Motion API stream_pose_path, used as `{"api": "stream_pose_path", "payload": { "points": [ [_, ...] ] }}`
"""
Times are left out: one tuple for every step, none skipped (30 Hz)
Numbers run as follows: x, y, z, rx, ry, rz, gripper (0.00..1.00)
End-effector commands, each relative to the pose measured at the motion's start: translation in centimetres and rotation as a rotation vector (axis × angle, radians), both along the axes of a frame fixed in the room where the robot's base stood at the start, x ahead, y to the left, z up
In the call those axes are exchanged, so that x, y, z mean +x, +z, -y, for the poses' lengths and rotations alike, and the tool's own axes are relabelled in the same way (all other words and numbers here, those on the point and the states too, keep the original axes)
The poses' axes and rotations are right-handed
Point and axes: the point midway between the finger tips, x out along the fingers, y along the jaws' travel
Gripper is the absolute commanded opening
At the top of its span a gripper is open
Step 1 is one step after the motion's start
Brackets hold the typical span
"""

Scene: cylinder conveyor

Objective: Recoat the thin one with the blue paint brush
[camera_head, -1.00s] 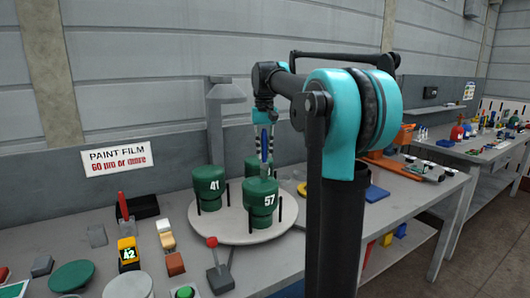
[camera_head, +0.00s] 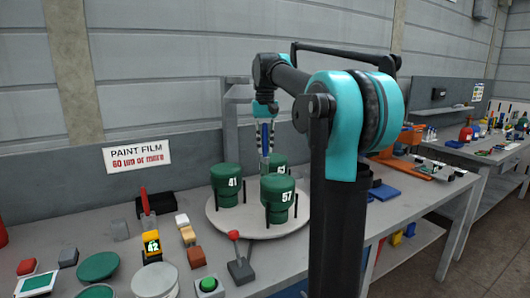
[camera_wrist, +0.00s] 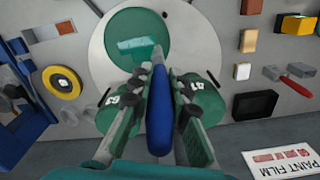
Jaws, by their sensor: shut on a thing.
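My gripper (camera_head: 265,150) is shut on the blue paint brush (camera_head: 264,136), which points down over the round turntable (camera_head: 230,222). In the wrist view the blue handle (camera_wrist: 159,115) lies between my fingers. The brush tip is over the top of the outer green cylinder, where a lighter teal patch shows; I cannot tell whether it touches. Three green cylinders stand on the turntable: one marked 41 (camera_head: 227,186), one marked 57 (camera_head: 278,197) in front, and one behind (camera_head: 280,166) with its number partly hidden.
A yellow gauge (camera_head: 152,247) showing 42 stands at the left. A red-knobbed lever (camera_head: 239,266), green button (camera_head: 208,286) and several blocks lie nearby. Thin black posts rise around the cylinders. A wall sign (camera_head: 138,157) reads "PAINT FILM 60 µm or more".

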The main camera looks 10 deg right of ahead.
Motion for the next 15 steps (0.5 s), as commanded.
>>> {"api": "stream_pose_path", "payload": {
  "points": [
    [0.0,0.5,0.0,0.000,0.000,0.000,0.00],
    [-0.1,0.8,0.0,0.000,0.000,0.000,0.00],
    [-0.1,1.1,0.0,0.000,0.000,0.000,0.00],
    [-0.1,1.4,0.1,0.000,0.000,0.000,0.00],
    [-0.2,1.7,0.1,0.000,0.000,0.000,0.00],
    [-0.2,2.1,0.1,0.000,0.000,0.000,0.00],
    [-0.2,2.3,0.1,0.000,0.000,0.000,0.00],
    [-0.3,2.6,0.1,0.000,0.000,0.000,0.00],
    [-0.3,3.0,0.1,0.000,0.000,0.000,0.00],
    [-0.4,3.2,0.2,0.000,0.000,0.000,0.00],
    [-0.4,3.5,0.2,0.000,0.000,0.000,0.00],
    [-0.5,3.8,0.2,0.000,0.000,0.000,0.00],
    [-0.5,4.1,0.2,0.000,0.000,0.000,0.00],
    [-0.6,4.4,0.2,0.000,0.000,0.000,0.00],
    [-0.7,4.7,0.2,0.000,0.000,0.000,0.00]
  ]
}}
